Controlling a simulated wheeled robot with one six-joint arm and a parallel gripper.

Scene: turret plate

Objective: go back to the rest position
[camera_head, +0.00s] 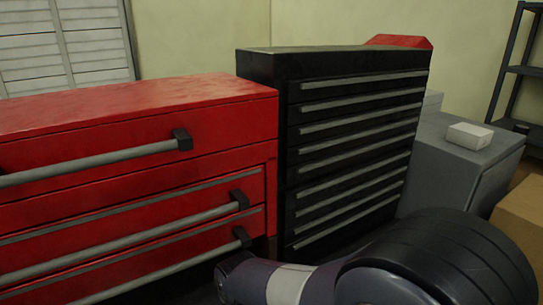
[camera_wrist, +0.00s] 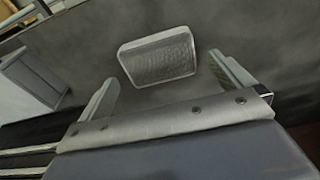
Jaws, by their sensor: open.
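My gripper (camera_wrist: 163,68) shows in the wrist view, with its two grey fingers spread wide apart. It is open and holds nothing that I can see. A grey block with a textured face and a paler rim (camera_wrist: 158,58) appears between and beyond the fingertips. Gaps show on both sides of it, and I cannot tell how far away it is. In the head view my gripper is not visible; a part of my arm with a pale band crosses the bottom.
A red drawer chest (camera_head: 130,112) stands at left beside a black drawer cabinet (camera_head: 350,140). A grey cabinet (camera_head: 465,165) with a white box (camera_head: 470,135) stands at right. A black tyre-like round shape (camera_head: 440,262) fills the lower right. A cardboard box (camera_head: 522,215) and dark shelving (camera_head: 507,70) lie beyond.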

